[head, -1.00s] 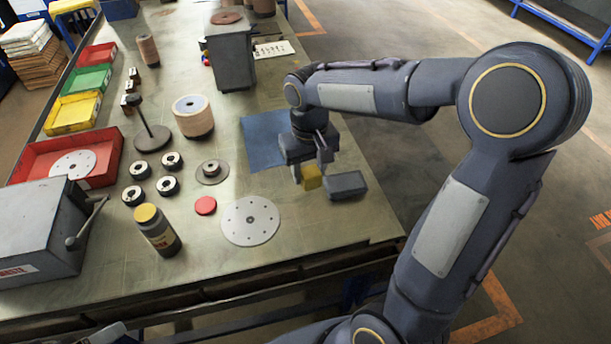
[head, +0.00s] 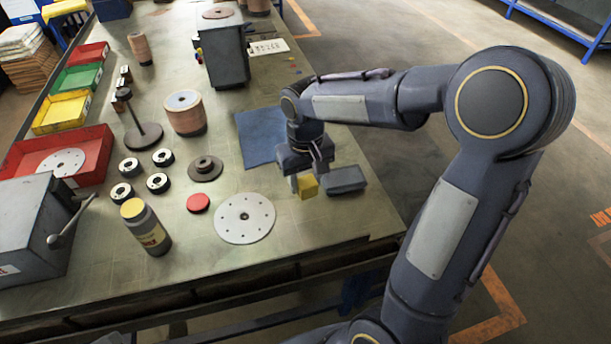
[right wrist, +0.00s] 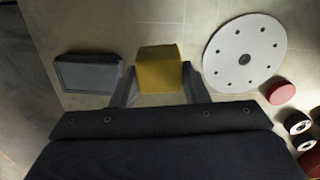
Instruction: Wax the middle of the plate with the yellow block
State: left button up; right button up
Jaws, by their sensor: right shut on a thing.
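The yellow block (head: 308,187) is between the fingers of my right gripper (head: 306,181), which is shut on it. It also shows in the right wrist view (right wrist: 160,72), with a finger on each side. I cannot tell whether its underside touches the table. The plate (head: 244,218), a white round disc with a ring of holes and a dark centre, lies flat to the left of the block. In the right wrist view the plate (right wrist: 244,80) is right of the block, apart from it. My left gripper is not in view.
A grey block (head: 346,180) lies close beside my right gripper. A red disc (head: 198,203), a yellow-capped bottle (head: 146,227) and several black rings (head: 158,182) are left of the plate. A blue mat (head: 258,140) lies behind. The table's front edge is near the plate.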

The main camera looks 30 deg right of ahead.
jog(key=b, duration=0.4)
send_over(305, 209)
jog(key=shift+f, duration=3.1)
jog(key=shift+f+b, duration=0.5)
jog(key=shift+f, duration=0.15)
jog(key=o, duration=0.6)
jog(key=shift+c, duration=0.2)
jog(key=shift+r+p, duration=0.45)
jog(key=shift+r, duration=0.05)
jog(key=c, duration=0.8)
jog(key=shift+o, duration=0.2)
jog(key=shift+r+p, duration=2.95)
jog(key=shift+r, duration=0.55)
